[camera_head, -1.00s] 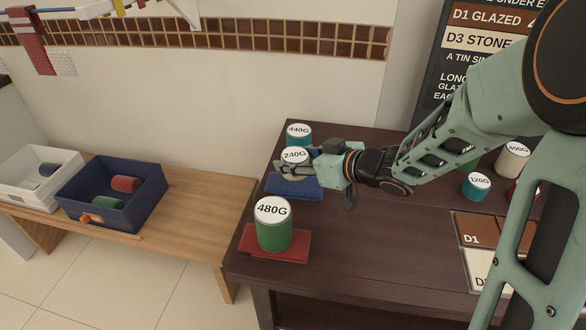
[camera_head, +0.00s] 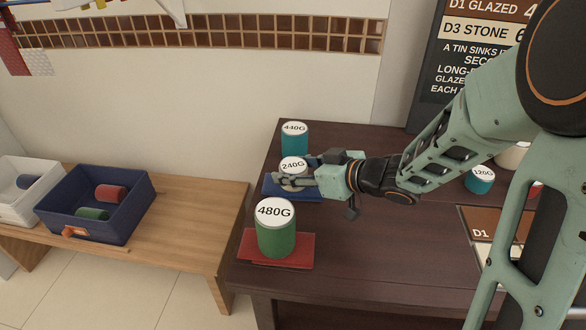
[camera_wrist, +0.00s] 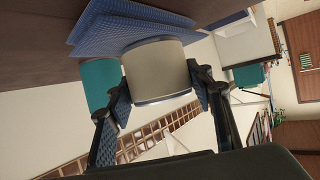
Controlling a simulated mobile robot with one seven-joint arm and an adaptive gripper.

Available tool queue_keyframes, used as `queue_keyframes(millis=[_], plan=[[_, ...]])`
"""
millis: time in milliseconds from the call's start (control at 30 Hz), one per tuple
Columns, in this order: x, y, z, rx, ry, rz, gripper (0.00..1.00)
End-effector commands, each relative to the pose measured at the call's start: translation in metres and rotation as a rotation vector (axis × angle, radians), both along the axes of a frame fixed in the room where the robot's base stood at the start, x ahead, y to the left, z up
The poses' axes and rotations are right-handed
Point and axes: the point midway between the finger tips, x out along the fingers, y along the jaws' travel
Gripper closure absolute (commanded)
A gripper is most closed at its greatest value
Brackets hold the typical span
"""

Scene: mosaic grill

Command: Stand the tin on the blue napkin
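The cream tin labelled 240G (camera_head: 293,167) stands upright over the blue napkin (camera_head: 275,191), behind the red napkin. My gripper (camera_head: 296,183) reaches in from the right, its fingers around the tin's sides. In the wrist view, the tin (camera_wrist: 158,70) is between the two finger pads (camera_wrist: 160,95), which look closed on it. Its base end is against or very near the blue napkin (camera_wrist: 125,22); I cannot tell whether it touches. The fingers hide part of the tin and napkin in the head view.
A teal 440G tin (camera_head: 295,142) stands just behind. A green 480G tin (camera_head: 276,238) stands on a red napkin (camera_head: 298,252) in front. Another teal tin (camera_head: 480,182) is at right. A blue crate (camera_head: 120,222) sits on the wooden bench (camera_head: 190,215).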

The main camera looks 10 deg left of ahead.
Motion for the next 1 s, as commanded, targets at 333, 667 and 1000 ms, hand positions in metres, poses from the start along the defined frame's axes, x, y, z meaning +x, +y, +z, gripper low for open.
queue_keyframes(millis=[333,667,1000], plan=[[0.0,0.0,0.001,0.0,-0.001,0.0,0.36],[-0.014,-0.026,0.022,-0.001,-0.001,-0.005,0.36],[-0.045,-0.079,0.051,0.0,-0.001,-0.004,0.36]])
